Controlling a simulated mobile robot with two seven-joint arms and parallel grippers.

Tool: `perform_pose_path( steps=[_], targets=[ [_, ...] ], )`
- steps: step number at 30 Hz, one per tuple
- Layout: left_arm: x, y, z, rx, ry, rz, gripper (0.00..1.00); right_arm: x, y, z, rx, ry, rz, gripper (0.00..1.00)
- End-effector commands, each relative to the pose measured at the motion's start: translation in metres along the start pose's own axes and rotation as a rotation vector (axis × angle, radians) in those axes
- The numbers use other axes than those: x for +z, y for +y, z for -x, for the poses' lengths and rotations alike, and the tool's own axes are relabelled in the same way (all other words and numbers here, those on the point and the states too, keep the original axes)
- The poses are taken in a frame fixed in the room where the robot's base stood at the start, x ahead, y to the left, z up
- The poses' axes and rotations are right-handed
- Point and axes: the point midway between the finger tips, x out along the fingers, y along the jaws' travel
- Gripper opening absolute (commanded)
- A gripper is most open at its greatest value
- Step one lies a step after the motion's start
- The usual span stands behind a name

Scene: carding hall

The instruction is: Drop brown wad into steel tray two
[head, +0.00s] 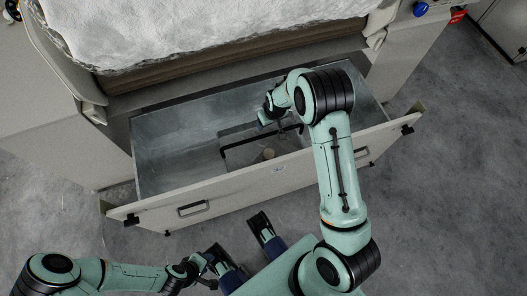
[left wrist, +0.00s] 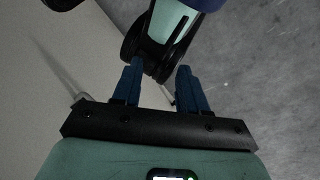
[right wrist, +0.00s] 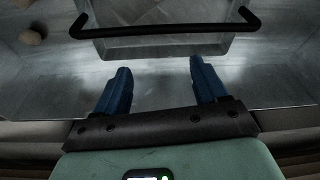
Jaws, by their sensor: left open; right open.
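A large steel drawer (head: 178,147) stands pulled out under the machine, with a small, unreadable label on its front. A smaller steel tray (right wrist: 150,46) with a black bar handle (right wrist: 165,31) is inside it. My left gripper (left wrist: 160,80) is open and empty, outside the drawer.
White fibre (head: 190,28) covers the machine bed behind the drawer. The drawer's front panel (head: 235,190) has handles and black corner fittings. My right arm hides part of the drawer's right side. Grey concrete floor (head: 450,190) is free at the right.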

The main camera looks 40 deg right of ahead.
Motion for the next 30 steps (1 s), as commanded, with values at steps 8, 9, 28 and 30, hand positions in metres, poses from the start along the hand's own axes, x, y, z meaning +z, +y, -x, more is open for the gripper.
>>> perform_pose_path(
  steps=[8,9,28,30],
  targets=[
    [0.021,0.005,0.015,0.002,-0.058,-0.005,0.43,-0.001,-0.001,0.055,-0.001,0.002,0.000,0.72],
    [0.022,0.005,0.015,0.001,-0.061,-0.004,0.43,-0.001,0.000,0.059,-0.001,0.001,0.000,0.72],
    [0.024,0.005,0.017,0.001,-0.067,-0.004,0.43,0.000,0.000,0.067,0.000,-0.001,-0.001,0.72],
    [0.024,0.005,0.017,0.001,-0.067,-0.004,0.43,0.000,0.000,0.067,0.000,-0.001,-0.001,0.72]
  ],
)
